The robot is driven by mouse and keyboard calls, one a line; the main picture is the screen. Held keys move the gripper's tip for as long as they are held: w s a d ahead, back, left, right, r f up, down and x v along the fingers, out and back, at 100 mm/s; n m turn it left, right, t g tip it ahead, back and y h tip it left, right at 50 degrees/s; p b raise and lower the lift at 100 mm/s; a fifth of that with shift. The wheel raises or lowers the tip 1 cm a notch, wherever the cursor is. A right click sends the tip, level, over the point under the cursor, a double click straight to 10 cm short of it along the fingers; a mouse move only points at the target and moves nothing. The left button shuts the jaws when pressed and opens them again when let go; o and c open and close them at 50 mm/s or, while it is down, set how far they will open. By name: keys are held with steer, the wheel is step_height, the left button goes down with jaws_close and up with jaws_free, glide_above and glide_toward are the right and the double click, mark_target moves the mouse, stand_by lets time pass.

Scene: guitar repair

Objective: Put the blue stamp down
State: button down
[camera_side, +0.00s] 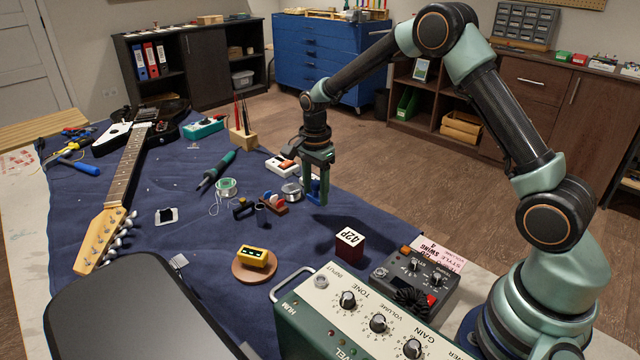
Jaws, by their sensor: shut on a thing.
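The fingers hide part of the stamp. I cannot tell whether its bottom touches anything; a dark shadow lies on the cloth below and in front of it.
A dark red block marked "42P" (349,243) stands in front of my gripper. A small red-and-brown item (273,203) and a solder spool (227,187) lie to the left. An amplifier (352,318) and an effects pedal (412,277) fill the front right. Cloth left of centre is partly clear.

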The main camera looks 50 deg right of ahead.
mark_target(316, 219)
steer(key=shift+f, duration=2.6)
steer(key=shift+c, duration=1.5)
jaws_free()
steer(key=shift+f, duration=0.1)
